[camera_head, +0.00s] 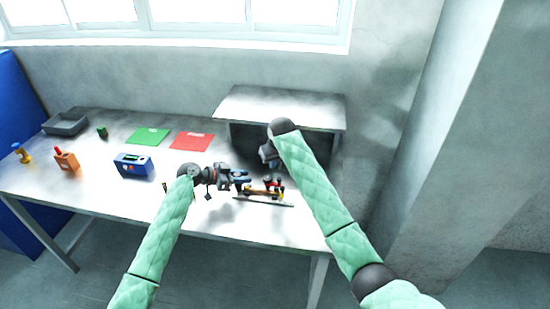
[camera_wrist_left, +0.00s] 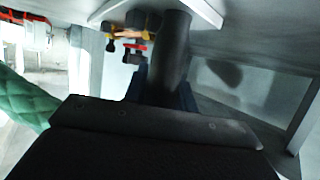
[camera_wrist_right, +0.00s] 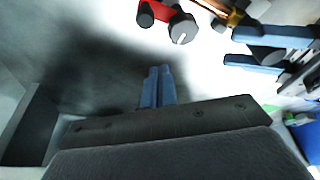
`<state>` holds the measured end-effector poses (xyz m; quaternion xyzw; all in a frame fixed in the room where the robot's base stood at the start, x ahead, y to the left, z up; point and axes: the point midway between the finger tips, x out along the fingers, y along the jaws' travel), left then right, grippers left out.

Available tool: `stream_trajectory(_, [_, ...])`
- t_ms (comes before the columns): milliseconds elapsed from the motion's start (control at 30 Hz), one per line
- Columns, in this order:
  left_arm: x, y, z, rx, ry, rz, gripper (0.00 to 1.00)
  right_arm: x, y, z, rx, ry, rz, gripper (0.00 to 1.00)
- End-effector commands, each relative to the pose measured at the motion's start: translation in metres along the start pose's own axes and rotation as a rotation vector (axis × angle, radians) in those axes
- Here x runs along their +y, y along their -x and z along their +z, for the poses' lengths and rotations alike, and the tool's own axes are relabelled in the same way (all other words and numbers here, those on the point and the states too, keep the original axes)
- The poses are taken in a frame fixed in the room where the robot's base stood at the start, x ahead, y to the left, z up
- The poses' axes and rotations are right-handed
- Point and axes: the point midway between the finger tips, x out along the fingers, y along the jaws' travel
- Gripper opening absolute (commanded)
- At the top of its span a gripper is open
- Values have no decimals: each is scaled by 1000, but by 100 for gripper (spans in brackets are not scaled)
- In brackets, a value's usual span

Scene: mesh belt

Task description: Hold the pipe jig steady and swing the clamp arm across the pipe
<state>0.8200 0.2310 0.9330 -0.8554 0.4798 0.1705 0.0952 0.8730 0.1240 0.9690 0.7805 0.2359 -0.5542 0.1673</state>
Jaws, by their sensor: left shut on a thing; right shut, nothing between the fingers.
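The pipe jig (camera_head: 263,202) lies near the table's front edge, with a copper-coloured pipe and a red clamp arm (camera_head: 267,182). In the right wrist view I see part of the pipe (camera_wrist_right: 236,17), the red arm (camera_wrist_right: 154,10) and a grey knob (camera_wrist_right: 183,29). My left gripper (camera_head: 244,179) is at the jig's left side, its blue fingers closed around a dark cylindrical part (camera_wrist_left: 170,55). How this part joins the jig is hard to see. My right gripper (camera_wrist_right: 158,84) is shut and empty, apart from the red arm, behind the jig in the head view.
A raised shelf (camera_head: 285,103) stands behind the jig, close to my right gripper. A blue box (camera_head: 134,167), red sheet (camera_head: 192,141), green sheet (camera_head: 148,136), orange block (camera_head: 66,161) and grey tray (camera_head: 66,123) lie to the left. A wall pillar stands at right.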

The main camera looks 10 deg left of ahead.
Motion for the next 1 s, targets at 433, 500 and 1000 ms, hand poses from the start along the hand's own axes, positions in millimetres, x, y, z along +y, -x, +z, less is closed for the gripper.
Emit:
stream_trajectory(433, [0, 0, 1, -1, 1, 0, 0, 0, -15, 19, 1, 0, 0, 0])
stream_trajectory(500, [0, 0, 1, -1, 0, 0, 0, 0, -13, 24, 0, 0, 0, 0])
stream_trajectory(1000, [0, 0, 1, -1, 0, 0, 0, 0, -7, 38, 0, 0, 0, 0])
